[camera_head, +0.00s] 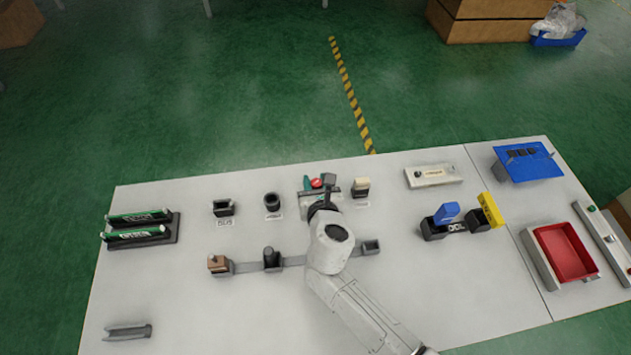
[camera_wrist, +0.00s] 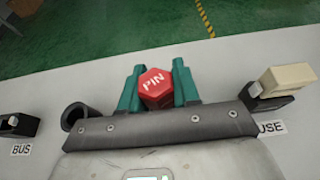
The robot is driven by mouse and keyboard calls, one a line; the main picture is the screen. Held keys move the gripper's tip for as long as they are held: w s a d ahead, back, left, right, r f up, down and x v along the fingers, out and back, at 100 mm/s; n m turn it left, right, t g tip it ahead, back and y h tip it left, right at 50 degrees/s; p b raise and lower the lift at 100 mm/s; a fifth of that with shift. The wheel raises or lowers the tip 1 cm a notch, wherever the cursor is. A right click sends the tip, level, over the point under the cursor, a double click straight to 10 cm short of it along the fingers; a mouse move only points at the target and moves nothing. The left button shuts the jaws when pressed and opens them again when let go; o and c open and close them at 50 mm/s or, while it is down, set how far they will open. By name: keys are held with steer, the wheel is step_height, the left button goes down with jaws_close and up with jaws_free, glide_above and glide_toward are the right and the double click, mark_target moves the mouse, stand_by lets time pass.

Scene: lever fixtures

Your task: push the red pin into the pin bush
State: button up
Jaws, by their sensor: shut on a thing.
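The red hexagonal pin (camera_wrist: 156,88), marked PIN, is between the two teal fingers of my gripper (camera_wrist: 157,86), which is shut on it. In the head view, the red pin (camera_head: 316,183) shows small beyond my wrist, near the table's far edge. A dark round hollow bush (camera_head: 272,202) stands upright to the left of my gripper. It also shows in the wrist view (camera_wrist: 75,115), partly behind my gripper body, apart from the pin. Its label is too small to read. The pin's lower end is hidden.
A black BUS holder (camera_wrist: 18,126) is at left, and a beige fuse block (camera_wrist: 287,79) in a dark holder at right. A row of dark holders with a brown block (camera_head: 217,263) lies nearer. A blue-handled fixture (camera_head: 448,213) and red tray (camera_head: 566,252) stand further right.

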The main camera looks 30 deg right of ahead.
steer(key=shift+f, duration=0.15)
steer(key=o, duration=1.1)
steer(key=v, duration=1)
steer(key=shift+s+a, duration=0.1)
steer(key=shift+s, duration=0.25)
